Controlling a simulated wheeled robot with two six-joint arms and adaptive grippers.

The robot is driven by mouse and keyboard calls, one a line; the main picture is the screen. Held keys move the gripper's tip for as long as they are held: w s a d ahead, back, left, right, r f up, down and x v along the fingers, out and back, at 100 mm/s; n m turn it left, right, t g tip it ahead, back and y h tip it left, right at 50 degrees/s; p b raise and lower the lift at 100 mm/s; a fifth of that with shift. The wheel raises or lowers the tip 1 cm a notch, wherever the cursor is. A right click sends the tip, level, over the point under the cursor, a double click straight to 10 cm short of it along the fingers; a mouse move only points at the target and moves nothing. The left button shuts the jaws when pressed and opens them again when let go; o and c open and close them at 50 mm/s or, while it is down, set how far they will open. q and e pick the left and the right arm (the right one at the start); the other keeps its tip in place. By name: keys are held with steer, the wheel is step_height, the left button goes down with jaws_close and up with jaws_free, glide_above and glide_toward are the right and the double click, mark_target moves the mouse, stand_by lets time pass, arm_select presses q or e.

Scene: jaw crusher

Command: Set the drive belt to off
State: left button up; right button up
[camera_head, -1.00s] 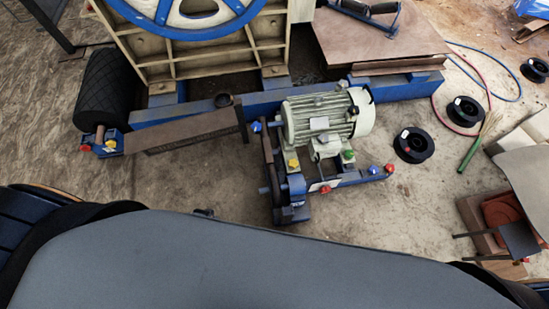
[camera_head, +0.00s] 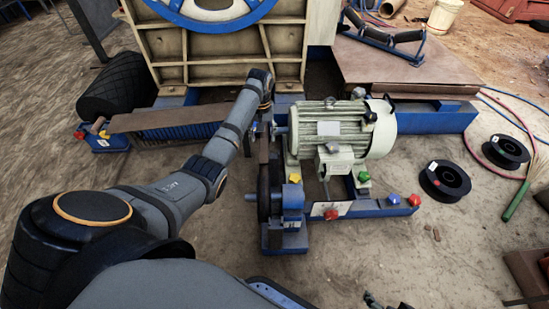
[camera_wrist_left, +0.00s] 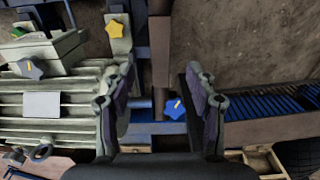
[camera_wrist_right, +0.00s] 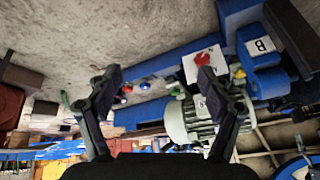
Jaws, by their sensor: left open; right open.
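The grey-green motor (camera_head: 340,128) stands on a blue frame, and a dark belt (camera_head: 264,185) runs beside it at its left. Star knobs show around it: yellow (camera_head: 294,178), green (camera_head: 363,177), blue (camera_head: 393,199) and red (camera_head: 331,214). My left gripper (camera_head: 266,106) is over the left end of the motor; its fingers are hard to make out there. In the left wrist view it is open and empty (camera_wrist_left: 160,85), with a blue star knob (camera_wrist_left: 175,108) seen between its fingers. My right gripper (camera_wrist_right: 160,80) is open and empty, facing the motor (camera_wrist_right: 190,122) from some distance.
A brown guard plate (camera_head: 165,118) lies left of the motor, and a dark roller (camera_head: 118,88) is behind it. Black spools (camera_head: 445,181) and hoses lie on the ground at right. The ground in front of the motor is mostly clear.

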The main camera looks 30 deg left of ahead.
mark_target(264, 155)
arm_select(q)
step_height(264, 155, down, 3)
steer(key=shift+r+b, duration=0.1)
steer(key=shift+b, duration=0.5)
step_height(264, 155, down, 3)
steer(key=shift+r+b, duration=0.1)
steer(key=shift+b, duration=0.55)
arm_select(e)
steer(key=w+d+r+t, duration=0.1)
steer(key=w+r+t, duration=0.8)
steer(key=w+r, duration=0.5)
arm_select(q)
step_height(264, 155, down, 2)
steer(key=shift+f+b, duration=0.15)
steer(key=shift+b, duration=0.45)
step_height(264, 155, down, 2)
steer(key=shift+f+b, duration=0.15)
steer(key=shift+b, duration=0.4)
steer(key=shift+f, duration=0.1)
arm_select(e)
step_height(264, 155, up, 23)
steer(key=n+t, duration=0.1)
steer(key=t, duration=0.9)
steer(key=shift+d+t, duration=0.15)
steer(key=shift+t, duration=0.25)
steer(key=shift+s, duration=0.1)
arm_select(q)
jaws_close()
